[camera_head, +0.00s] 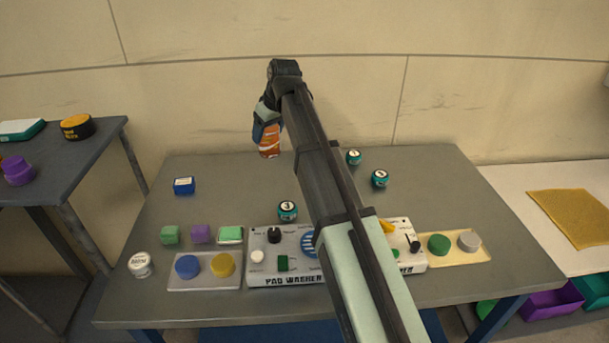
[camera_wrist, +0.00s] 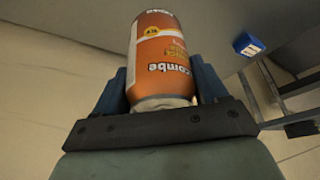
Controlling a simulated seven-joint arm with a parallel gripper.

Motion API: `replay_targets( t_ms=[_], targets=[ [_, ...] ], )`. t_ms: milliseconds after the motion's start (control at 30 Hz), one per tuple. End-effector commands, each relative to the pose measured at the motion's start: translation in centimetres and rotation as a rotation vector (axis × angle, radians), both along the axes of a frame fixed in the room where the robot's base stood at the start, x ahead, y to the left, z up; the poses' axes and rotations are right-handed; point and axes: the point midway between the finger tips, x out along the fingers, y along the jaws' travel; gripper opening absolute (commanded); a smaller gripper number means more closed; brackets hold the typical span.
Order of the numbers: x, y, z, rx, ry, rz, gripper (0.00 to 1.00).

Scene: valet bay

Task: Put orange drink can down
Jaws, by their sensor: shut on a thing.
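The orange drink can (camera_head: 269,143) is in my gripper (camera_head: 266,124), over the far part of the grey table (camera_head: 230,170). In the wrist view the can (camera_wrist: 162,52) sits between the two blue-grey fingers of my gripper (camera_wrist: 162,85), which are shut on it. The can has an orange body with a white band and lettering. In the head view its upper part is hidden by the gripper. I cannot tell from these views whether its lower end touches the table.
A blue box (camera_head: 184,186) stands left of the can. Numbered teal balls (camera_head: 288,211) (camera_head: 354,157) (camera_head: 380,178) lie on the table. The pad washer panel (camera_head: 285,268) and coloured blocks (camera_head: 201,233) are along the front. The table around the can looks clear.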

Motion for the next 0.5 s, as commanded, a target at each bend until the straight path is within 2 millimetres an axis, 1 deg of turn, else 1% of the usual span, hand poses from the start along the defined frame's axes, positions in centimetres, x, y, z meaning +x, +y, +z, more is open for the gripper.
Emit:
replay_targets(
  t_ms=[33,100,233,300,400,500],
  targets=[
    [0.4,-2.0,0.1,0.001,-0.002,-0.026,0.27],
    [0.8,-4.4,0.2,0.001,-0.003,-0.058,0.27],
    [1.2,-8.7,0.3,0.005,-0.006,-0.114,0.27],
    [1.2,-10.6,0.4,0.01,-0.007,-0.137,0.27],
    [1.0,-12.7,0.4,0.017,-0.003,-0.16,0.27],
    [0.6,-14.4,0.4,0.023,0.001,-0.169,0.27]
  ],
)
